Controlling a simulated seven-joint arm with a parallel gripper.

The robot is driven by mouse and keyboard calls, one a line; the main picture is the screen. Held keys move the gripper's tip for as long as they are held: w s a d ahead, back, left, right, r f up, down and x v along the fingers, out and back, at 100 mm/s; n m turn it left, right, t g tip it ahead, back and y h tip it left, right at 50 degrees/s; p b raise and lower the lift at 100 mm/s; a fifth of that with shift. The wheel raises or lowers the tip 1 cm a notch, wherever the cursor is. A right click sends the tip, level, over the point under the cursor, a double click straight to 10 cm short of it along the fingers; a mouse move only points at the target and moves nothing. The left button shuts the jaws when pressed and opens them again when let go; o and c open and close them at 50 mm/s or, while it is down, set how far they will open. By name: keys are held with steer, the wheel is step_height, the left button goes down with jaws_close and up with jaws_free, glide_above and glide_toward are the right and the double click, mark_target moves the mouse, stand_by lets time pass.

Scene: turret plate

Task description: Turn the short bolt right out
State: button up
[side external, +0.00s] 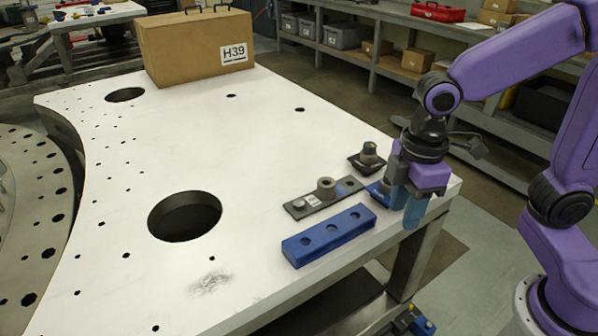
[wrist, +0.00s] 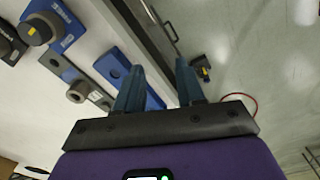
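A grey bar (side external: 341,196) lies on the white plate with a raised round collar (side external: 326,186) near its middle and a small low round head (side external: 300,204) at its near end. In the wrist view the bar (wrist: 60,70) also shows the collar (wrist: 77,93). A blue block (wrist: 72,20) carries a dark round head with a yellow mark (wrist: 39,29); my gripper partly hides this block in the side view. I cannot tell which of these is the short bolt. My gripper (side external: 403,216) is at the plate's right edge, its fingers apart and empty (wrist: 160,75).
A blue block with several holes (side external: 330,236) lies in front of the bar. A black block with a knob (side external: 368,157) stands behind it. A cardboard box (side external: 185,50) is at the back. The plate has a large hole (side external: 185,216); its middle is clear.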

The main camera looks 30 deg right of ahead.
steer(key=shift+n, duration=0.5)
steer(key=w+a, duration=0.1)
steer(key=w, duration=0.2)
steer(key=w+a, duration=0.2)
steer(key=w, duration=0.2)
steer(key=w+a, duration=0.2)
steer(key=w, duration=0.2)
steer(key=shift+a+f, duration=0.1)
steer(key=shift+f, duration=0.15)
steer(key=n, duration=0.1)
glide_above(299, 203)
step_height(299, 203, down, 2)
steer(key=shift+s+f, duration=0.1)
step_height(299, 203, down, 7)
steer(key=shift+f, duration=0.1)
steer(key=m, duration=0.8)
steer(key=shift+m, duration=0.4)
steer(key=m, duration=0.9)
steer(key=shift+r, duration=0.2)
steer(key=m, duration=0.4)
steer(key=shift+m, duration=0.4)
steer(key=m, duration=0.4)
steer(key=shift+m, duration=0.3)
steer(key=m, duration=0.4)
steer(key=shift+m, duration=0.4)
steer(key=m, duration=0.4)
